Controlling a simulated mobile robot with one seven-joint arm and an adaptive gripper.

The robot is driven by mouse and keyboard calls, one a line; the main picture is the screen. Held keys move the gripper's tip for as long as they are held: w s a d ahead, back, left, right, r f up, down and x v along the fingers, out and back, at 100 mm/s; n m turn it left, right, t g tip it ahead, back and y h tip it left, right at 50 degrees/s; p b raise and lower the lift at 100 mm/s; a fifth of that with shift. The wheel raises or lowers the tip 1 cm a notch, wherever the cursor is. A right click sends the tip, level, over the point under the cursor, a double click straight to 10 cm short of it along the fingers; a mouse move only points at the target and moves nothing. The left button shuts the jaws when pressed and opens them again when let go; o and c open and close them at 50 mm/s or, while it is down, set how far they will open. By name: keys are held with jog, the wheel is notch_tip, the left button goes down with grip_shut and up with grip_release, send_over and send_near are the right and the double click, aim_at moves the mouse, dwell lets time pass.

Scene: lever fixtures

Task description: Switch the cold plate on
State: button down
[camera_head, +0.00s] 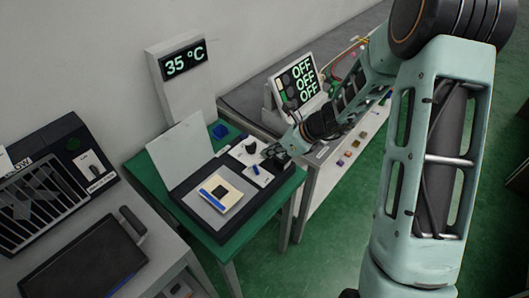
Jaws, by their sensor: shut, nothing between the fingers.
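The cold plate (212,214) is a low black unit on a green table, with a grey square surface and a raised white panel at its back. A yellow, white and blue item (221,193) lies on the surface. On its white control panel are a black knob (251,146) and a small blue lever (256,169). A display (184,61) behind it reads 35 °C. My gripper (268,154) is shut and empty at the panel's right edge, close to the lever. I cannot tell whether it touches anything.
To the right, a device with a display reading OFF on three lines (303,78) stands on a long bench with small coloured items. At left are a grilled unit with a switch (92,167) and a dark flat plate (85,262). A blue object (220,131) lies behind the cold plate.

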jog(key=shift+s+d+r+p, duration=0.1)
jog(key=shift+d+r+p, duration=0.15)
jog(key=shift+r, duration=0.5)
jog(key=shift+s+d+r+p, duration=0.1)
jog(key=shift+d+r+p, duration=0.15)
jog(key=shift+r, duration=0.45)
jog(key=shift+d+r+p, duration=0.2)
jog(key=shift+d+r, duration=0.1)
jog(key=shift+r, duration=0.45)
